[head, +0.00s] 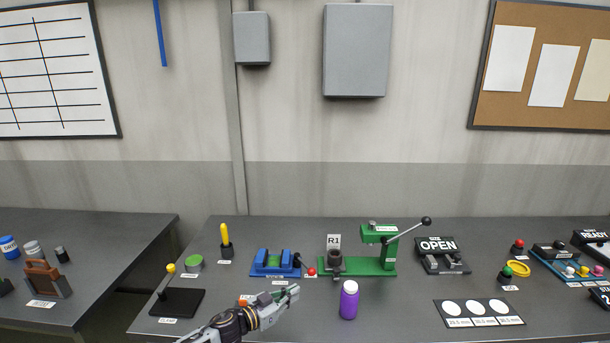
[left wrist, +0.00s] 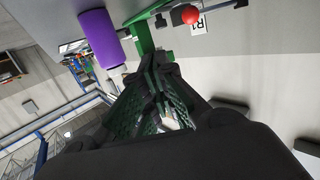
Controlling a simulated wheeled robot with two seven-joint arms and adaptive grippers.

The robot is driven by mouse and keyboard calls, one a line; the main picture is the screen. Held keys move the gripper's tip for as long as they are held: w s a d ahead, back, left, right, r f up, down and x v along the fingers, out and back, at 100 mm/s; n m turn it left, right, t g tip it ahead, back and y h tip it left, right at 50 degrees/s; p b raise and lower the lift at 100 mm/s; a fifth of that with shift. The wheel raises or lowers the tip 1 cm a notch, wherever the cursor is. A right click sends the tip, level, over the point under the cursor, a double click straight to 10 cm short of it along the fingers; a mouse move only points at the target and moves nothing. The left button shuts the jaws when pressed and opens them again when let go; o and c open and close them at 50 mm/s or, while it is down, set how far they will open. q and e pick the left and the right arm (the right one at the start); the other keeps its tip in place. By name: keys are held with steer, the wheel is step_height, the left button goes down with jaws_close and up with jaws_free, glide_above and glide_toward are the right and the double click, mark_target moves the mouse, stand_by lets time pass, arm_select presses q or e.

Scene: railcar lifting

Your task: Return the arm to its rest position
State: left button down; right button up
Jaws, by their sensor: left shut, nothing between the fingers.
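My left gripper (head: 287,298) is above the front of the workbench in the head view, with its arm coming in from the bottom. Its fingers are shut with nothing between them; the shut fingers also fill the middle of the left wrist view (left wrist: 160,105). A purple bottle with a white cap (head: 349,300) stands upright to the right of the gripper, apart from it. The bottle also shows in the left wrist view (left wrist: 101,38). My right gripper is in neither view.
Behind the gripper stand a blue fixture (head: 272,263) and a green lever press (head: 386,250) marked R1. A black pad (head: 177,303) lies to the left. A card with white circles (head: 478,313) lies right of the bottle. A gap separates the left table (head: 80,235) from the workbench.

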arm_select(q)
steer(key=s+a+f+n+g+y, duration=0.2)
steer(key=s+a+g+y, duration=0.3)
steer(key=s, duration=0.7)
steer(key=s+a+f+n+y, duration=0.25)
steer(key=s+a, duration=0.45)
steer(key=s, duration=0.4)
steer(key=s+a+f+n+g+y, duration=0.1)
steer(key=s+a+n+g+y, duration=0.4)
steer(key=s, duration=0.7)
step_height(320, 180, down, 34)
steer(key=s+m+t+b, duration=0.1)
steer(key=s+m, duration=0.1)
steer(key=s, duration=0.1)
steer(key=s+a+f, duration=0.2)
steer(key=s+f, duration=0.8)
steer(key=s, duration=0.1)
steer(key=s+a+f+g+b, duration=0.1)
steer(key=s+a+f, duration=0.2)
steer(key=s+f, duration=0.7)
steer(key=shift+s+f, duration=0.35)
